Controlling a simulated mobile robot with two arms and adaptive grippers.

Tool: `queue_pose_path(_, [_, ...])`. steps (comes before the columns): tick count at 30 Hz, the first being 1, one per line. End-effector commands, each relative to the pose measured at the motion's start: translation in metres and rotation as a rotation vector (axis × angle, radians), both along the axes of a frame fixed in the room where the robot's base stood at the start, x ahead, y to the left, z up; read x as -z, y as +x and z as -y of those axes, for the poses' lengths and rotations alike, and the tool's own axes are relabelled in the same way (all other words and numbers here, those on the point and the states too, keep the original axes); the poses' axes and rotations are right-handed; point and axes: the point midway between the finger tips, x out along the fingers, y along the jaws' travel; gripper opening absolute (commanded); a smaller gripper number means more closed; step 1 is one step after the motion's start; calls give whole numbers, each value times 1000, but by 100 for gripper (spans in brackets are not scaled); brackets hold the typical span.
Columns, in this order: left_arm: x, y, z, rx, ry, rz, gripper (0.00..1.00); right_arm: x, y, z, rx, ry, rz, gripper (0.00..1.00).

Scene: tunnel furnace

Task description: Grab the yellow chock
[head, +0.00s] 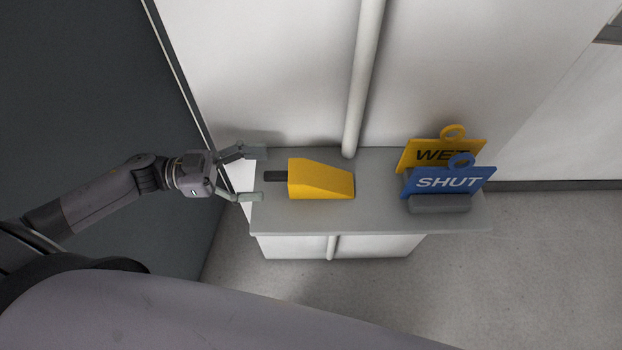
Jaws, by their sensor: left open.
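The yellow chock (320,180) is a wedge lying on a grey shelf (380,213). Its tall end faces left and it slopes down to the right. The gripper is empty, and I see no contact with the chock. My right gripper is not in view.
A yellow WET sign (415,153) and a blue SHUT sign (450,181) stand in a grey holder (440,204) at the shelf's right end. A vertical pipe (362,80) runs down the white wall behind. A dark panel (80,90) stands at the left. The shelf between chock and signs is clear.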

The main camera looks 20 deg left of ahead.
Motion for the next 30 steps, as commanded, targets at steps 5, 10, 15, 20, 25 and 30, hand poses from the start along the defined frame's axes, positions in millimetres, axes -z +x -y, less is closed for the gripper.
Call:
queue_pose_path(5, [0, 9, 31, 0, -3, 3, 73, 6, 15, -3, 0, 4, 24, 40])
queue_pose_path(10, [0, 12, 43, 0, -2, 2, 73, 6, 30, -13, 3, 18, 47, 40])
queue_pose_path(15, [2, 15, 61, 0, -4, 3, 73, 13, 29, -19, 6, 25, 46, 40])
queue_pose_path(20, [2, 20, 84, 0, -3, 4, 73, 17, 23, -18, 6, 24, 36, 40])
queue_pose_path(25, [2, 23, 94, -1, 0, 2, 73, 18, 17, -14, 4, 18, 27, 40])
queue_pose_path(30, [2, 22, 94, -1, 0, 0, 73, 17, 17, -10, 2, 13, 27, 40])
